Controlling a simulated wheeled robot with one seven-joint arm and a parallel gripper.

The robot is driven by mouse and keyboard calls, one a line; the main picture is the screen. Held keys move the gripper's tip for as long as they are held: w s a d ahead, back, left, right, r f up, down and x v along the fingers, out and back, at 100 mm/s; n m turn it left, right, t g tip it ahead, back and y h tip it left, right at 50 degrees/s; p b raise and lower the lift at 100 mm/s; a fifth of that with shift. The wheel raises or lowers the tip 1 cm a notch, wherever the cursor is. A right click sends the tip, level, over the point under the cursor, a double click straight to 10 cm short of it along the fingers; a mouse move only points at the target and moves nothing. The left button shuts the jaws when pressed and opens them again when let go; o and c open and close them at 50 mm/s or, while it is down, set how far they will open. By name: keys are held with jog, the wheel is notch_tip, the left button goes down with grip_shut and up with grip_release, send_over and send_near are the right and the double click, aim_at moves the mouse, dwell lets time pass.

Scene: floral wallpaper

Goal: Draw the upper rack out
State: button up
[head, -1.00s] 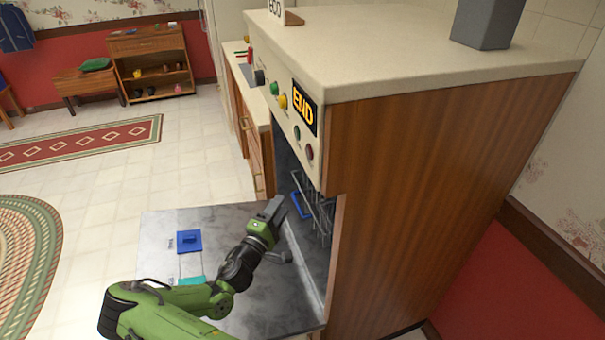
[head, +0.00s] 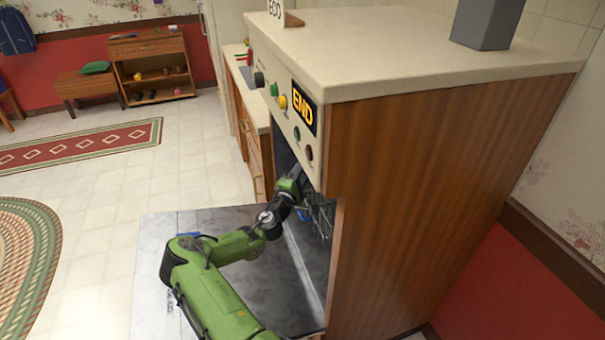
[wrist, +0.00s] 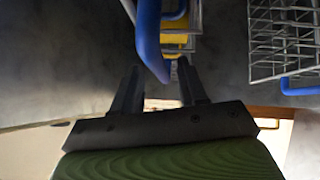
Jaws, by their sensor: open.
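The upper rack (head: 322,216) is a wire basket just inside the open dishwasher (head: 440,190), partly hidden by my arm and the cabinet side. My gripper (wrist: 160,82) is open. In the head view it reaches into the opening under the control panel, and its fingertips are hidden. In the wrist view a blue handle (wrist: 148,38) on a wire rack comes down to the gap between the two fingers. I cannot tell whether a finger touches it. Yellow items (wrist: 174,34) show behind the handle.
Another wire rack (wrist: 284,42) with a blue handle (wrist: 300,88) shows at the right of the wrist view. The lowered door (head: 150,270) lies below my arm. The panel reads END (head: 304,107). Open floor (head: 100,210) lies to the left.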

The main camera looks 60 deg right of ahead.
grip_shut()
dwell(0.3)
